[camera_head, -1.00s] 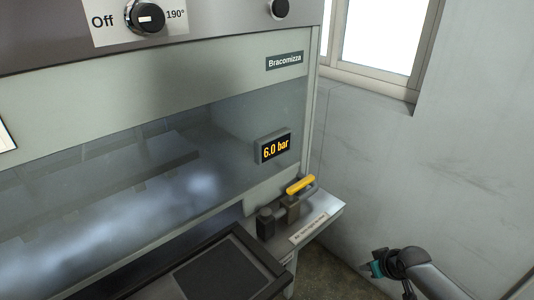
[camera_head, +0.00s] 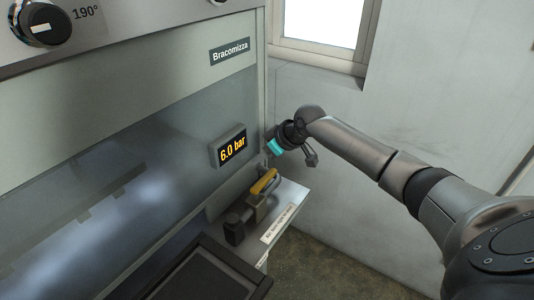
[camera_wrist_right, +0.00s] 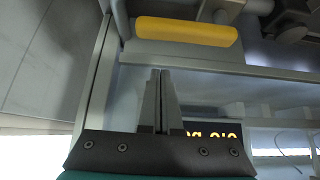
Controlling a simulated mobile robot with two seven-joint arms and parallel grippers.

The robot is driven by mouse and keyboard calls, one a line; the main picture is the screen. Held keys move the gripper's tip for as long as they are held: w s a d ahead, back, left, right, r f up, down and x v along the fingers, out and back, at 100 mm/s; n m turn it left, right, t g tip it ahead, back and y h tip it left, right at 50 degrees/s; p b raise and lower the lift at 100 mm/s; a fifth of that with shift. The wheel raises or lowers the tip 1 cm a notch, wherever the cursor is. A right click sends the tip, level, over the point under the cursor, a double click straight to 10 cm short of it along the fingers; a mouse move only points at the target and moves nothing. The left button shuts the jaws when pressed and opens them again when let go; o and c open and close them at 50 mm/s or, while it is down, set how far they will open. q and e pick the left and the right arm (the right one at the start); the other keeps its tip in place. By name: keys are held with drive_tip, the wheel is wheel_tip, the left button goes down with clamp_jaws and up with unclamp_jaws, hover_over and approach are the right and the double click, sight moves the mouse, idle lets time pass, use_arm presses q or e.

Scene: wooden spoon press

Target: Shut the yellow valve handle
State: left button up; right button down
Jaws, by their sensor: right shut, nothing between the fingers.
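The yellow valve handle (camera_head: 263,182) sits on a dark valve body (camera_head: 236,226) on the small shelf at the machine's right corner. In the right wrist view the handle (camera_wrist_right: 186,31) lies across the top, beyond the fingertips and apart from them. My right gripper (camera_wrist_right: 162,75) is shut and empty. In the head view the right wrist is just above and right of the handle, and its fingers are mostly hidden there. My left gripper is in neither view.
A pressure display (camera_head: 229,147) reading 6.0 bar is on the machine front, left of the right wrist. A label (camera_head: 278,224) lies on the shelf's front edge. A dark tray (camera_head: 205,277) is in front. The wall and window (camera_head: 320,35) stand behind.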

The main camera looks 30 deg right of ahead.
sight(264, 185)
drive_tip(key=shift+s+d+f+p, duration=0.2)
drive_tip(key=shift+s+f, duration=0.25)
drive_tip(key=shift+f, duration=0.2)
drive_tip(key=shift+s+d+f+p, duration=0.15)
drive_tip(key=shift+s+f, duration=0.3)
drive_tip(key=shift+f, duration=0.2)
